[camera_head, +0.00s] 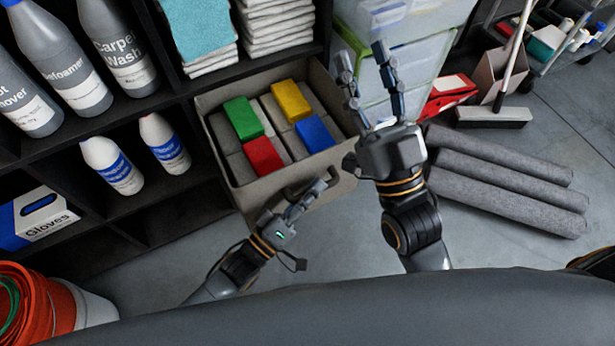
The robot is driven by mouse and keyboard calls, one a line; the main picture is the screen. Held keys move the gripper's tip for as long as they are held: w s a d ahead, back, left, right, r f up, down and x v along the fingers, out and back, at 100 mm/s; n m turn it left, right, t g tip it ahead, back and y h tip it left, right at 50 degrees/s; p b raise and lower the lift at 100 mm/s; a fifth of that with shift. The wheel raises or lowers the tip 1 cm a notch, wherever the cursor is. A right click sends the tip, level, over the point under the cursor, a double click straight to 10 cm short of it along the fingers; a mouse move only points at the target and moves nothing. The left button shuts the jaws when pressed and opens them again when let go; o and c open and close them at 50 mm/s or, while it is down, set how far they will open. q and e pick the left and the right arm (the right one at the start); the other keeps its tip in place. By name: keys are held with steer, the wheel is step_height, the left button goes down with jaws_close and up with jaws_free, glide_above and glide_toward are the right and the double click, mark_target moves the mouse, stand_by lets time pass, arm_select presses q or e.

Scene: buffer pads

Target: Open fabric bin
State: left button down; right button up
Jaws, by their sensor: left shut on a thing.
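The fabric bin (215,100) is a grey-beige drawer pulled out of the black shelf, its inside open to view. It holds grey pads and a green pad (242,117), a yellow pad (291,101), a red pad (262,156) and a blue pad (314,134). My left gripper (313,190) is at the bin's front face, shut on its dark handle (295,188). My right gripper (368,75) is open and empty, its fingers spread upward to the right of the bin.
Bottles (120,55) and a gloves box (38,217) fill the shelf (190,205) at left. Clear plastic bins (425,60) stand behind my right gripper. Grey rolls (505,185) lie on the floor at right. An orange bucket (35,305) is at lower left.

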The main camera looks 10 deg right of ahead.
arm_select(q)
steer(key=shift+s+f, duration=0.1)
steer(key=shift+s, duration=0.15)
steer(key=c, duration=1.6)
jaws_free()
steer(key=v, duration=1.2)
